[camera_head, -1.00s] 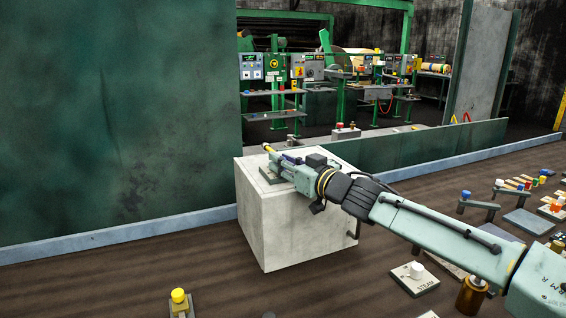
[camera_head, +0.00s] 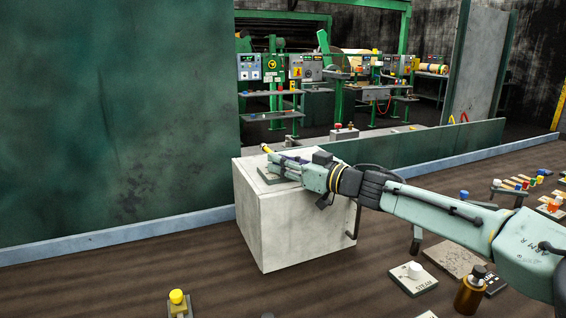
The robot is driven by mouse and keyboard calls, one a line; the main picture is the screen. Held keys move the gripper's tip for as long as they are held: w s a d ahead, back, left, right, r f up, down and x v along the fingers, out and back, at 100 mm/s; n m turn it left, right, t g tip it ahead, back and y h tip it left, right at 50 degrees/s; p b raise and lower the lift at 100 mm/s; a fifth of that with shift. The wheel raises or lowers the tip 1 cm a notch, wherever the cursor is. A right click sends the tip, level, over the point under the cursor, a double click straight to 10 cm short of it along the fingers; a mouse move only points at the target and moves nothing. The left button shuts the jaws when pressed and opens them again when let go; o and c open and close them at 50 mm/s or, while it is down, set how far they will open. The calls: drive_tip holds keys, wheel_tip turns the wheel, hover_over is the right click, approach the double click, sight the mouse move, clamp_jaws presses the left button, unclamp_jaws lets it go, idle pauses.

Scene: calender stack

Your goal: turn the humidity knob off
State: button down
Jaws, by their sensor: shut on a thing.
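A pale block (camera_head: 300,235) stands on the brown floor, with a small grey plate (camera_head: 267,178) on its top. My gripper (camera_head: 277,161) reaches in from the right, low over this plate. Its jaws are shut on a knob on the plate, which the fingers mostly hide. I cannot read a label there, so the picture does not confirm that it is the humidity knob, nor show which way it points. A small yellow-tipped part (camera_head: 266,149) shows just beyond the fingertips.
A white knob on a plate marked STEAM (camera_head: 414,273) and a brown bottle (camera_head: 470,294) are at the lower right, below my arm. A yellow button (camera_head: 177,297) is at the lower left. A dark green wall (camera_head: 120,120) rises left of the block.

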drive_tip(key=c, duration=1.3)
unclamp_jaws()
drive_tip(key=shift+c, duration=0.2)
drive_tip(key=shift+d, duration=0.1)
drive_tip(key=v, duration=1.2)
